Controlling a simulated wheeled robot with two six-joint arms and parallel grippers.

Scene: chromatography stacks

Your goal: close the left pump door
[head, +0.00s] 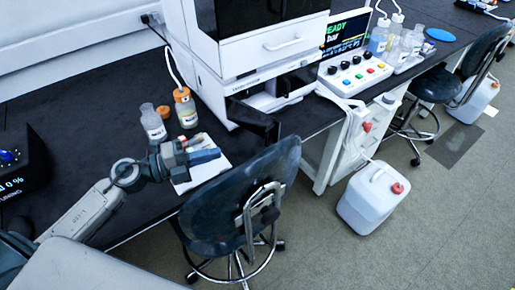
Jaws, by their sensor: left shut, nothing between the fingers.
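The instrument stack (258,68) stands on the black bench at upper centre. Low on its front, a dark panel that looks like the pump door (256,122) stands swung out from the left side, open toward the bench's front edge. A dark recess shows behind and to the right of it. My left gripper (207,150) is to the left of the door and apart from it, above a white sheet. Its fingers are shut and empty. My right gripper is not in view.
An orange-capped bottle (185,107) and a clear bottle (153,124) stand just behind my left gripper. A dark chair (240,195) stands close in front of the bench, below the door. A control panel (355,76) is right of the stack. A white jug (373,200) is on the floor.

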